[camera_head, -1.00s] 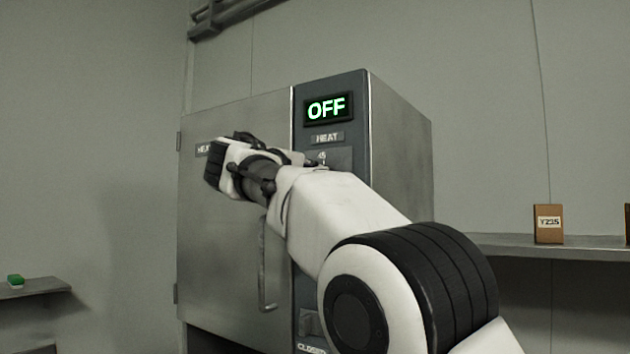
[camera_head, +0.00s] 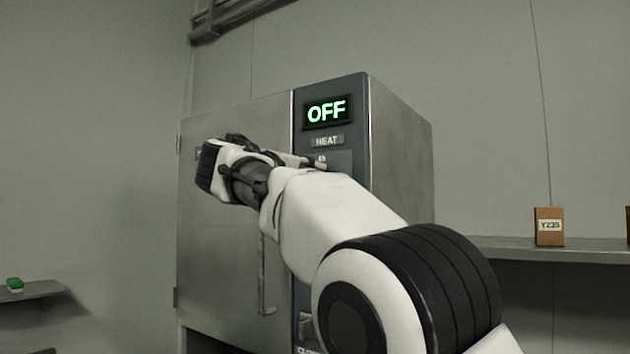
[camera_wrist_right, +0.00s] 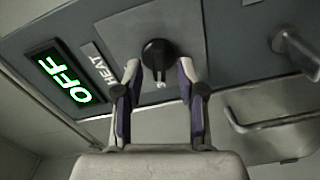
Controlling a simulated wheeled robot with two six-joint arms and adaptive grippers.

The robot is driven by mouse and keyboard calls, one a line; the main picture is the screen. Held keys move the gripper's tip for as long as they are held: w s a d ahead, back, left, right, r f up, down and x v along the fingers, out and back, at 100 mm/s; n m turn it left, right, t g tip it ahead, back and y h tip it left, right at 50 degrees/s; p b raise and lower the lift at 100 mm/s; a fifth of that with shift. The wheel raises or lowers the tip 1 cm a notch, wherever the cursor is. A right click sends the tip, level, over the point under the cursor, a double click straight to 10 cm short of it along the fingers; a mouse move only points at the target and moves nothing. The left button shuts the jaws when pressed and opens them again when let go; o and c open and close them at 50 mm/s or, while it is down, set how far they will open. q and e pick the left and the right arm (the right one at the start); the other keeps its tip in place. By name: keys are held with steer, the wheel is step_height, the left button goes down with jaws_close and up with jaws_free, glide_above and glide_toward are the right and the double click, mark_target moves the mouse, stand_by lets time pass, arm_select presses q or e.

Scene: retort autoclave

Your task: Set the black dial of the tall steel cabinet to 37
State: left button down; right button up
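The tall steel cabinet (camera_head: 235,230) stands ahead, its door shut and a dark control panel along the door's right side. Its display (camera_head: 327,111) reads OFF in green. The black dial (camera_wrist_right: 158,54) shows in the right wrist view beside the HEAT label (camera_wrist_right: 97,68); in the head view my arm hides it. My right gripper (camera_wrist_right: 160,85) is open, its two fingers apart on either side of the dial's lower part in that view. I cannot tell whether the fingers touch the dial. My left gripper is not in view.
A door handle (camera_head: 265,275) hangs below my right arm, and it also shows in the right wrist view (camera_wrist_right: 270,122). A shelf (camera_head: 500,243) at the right carries a brown box (camera_head: 549,226). A small shelf (camera_head: 40,290) at the left holds a green item (camera_head: 14,284).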

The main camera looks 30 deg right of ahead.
steer(key=v, duration=1)
steer(key=shift+a, duration=0.35)
